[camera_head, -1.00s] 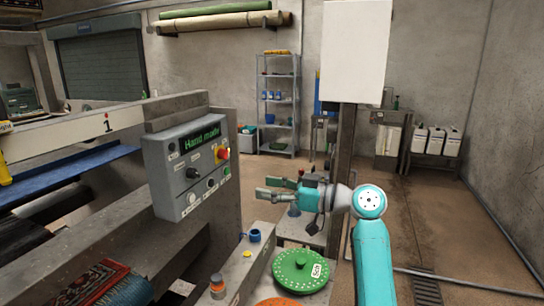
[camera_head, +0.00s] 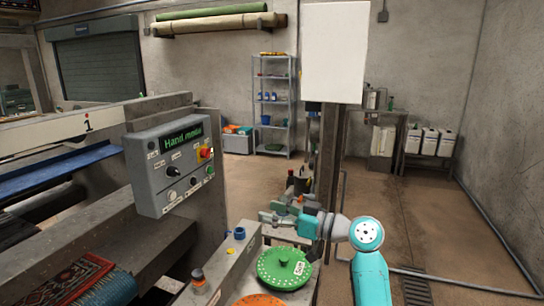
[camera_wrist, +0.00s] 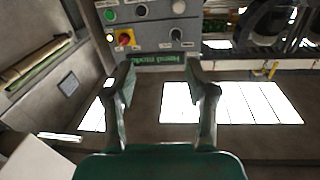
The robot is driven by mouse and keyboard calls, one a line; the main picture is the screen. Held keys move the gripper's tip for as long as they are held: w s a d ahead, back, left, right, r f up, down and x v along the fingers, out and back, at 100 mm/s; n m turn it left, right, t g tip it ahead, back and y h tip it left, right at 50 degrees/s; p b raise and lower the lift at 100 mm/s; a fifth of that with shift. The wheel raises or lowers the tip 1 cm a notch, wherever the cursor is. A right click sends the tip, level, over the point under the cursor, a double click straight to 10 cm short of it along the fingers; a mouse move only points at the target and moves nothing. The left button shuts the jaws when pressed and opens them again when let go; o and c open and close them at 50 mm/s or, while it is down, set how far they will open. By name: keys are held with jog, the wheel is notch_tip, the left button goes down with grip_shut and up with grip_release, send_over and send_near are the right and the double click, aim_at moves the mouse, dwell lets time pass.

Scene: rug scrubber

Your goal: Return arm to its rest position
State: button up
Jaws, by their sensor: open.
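My gripper (camera_head: 272,212) is at the end of my teal arm, right of centre in the head view. Its fingers point left, past the control panel's right side, and hold nothing. In the wrist view my gripper (camera_wrist: 162,85) shows two green fingers spread apart with an empty gap. The grey control panel (camera_head: 150,178) with a green "Hand mode" display stands at left in the head view. In the wrist view the panel (camera_wrist: 150,40) appears upside down beyond the fingertips.
A post with a white board (camera_head: 334,52) stands close by my forearm. Open floor (camera_head: 400,220) lies to the right.

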jog(key=s+d+f+m+t+h, duration=0.2)
jog(key=s+f+m+h, duration=0.1)
jog(key=f, duration=0.8)
jog(key=s+d+f+m+t+h, duration=0.2)
jog(key=s+f+m, duration=0.15)
jog(key=f, duration=0.65)
jog(key=s+d+f+m+t+h, duration=0.1)
jog(key=s+d+f+m+h, duration=0.2)
jog(key=s+f, duration=0.55)
jog(key=s+d+f+m+t+h, duration=0.1)
jog(key=s+d+f+m+h, duration=0.2)
jog(key=s+f, duration=0.5)
jog(key=s+d+h, duration=0.2)
jog(key=s+d, duration=0.1)
jog(key=s, duration=0.8)
jog(key=s+d+h, duration=0.2)
jog(key=s+d, duration=0.2)
jog(key=s, duration=0.6)
jog(key=s+d+r+t+h, duration=0.1)
jog(key=s+r, duration=1)
jog(key=s, duration=0.3)
jog(key=shift+s+n, duration=0.35)
jog(key=shift+s, duration=0.05)
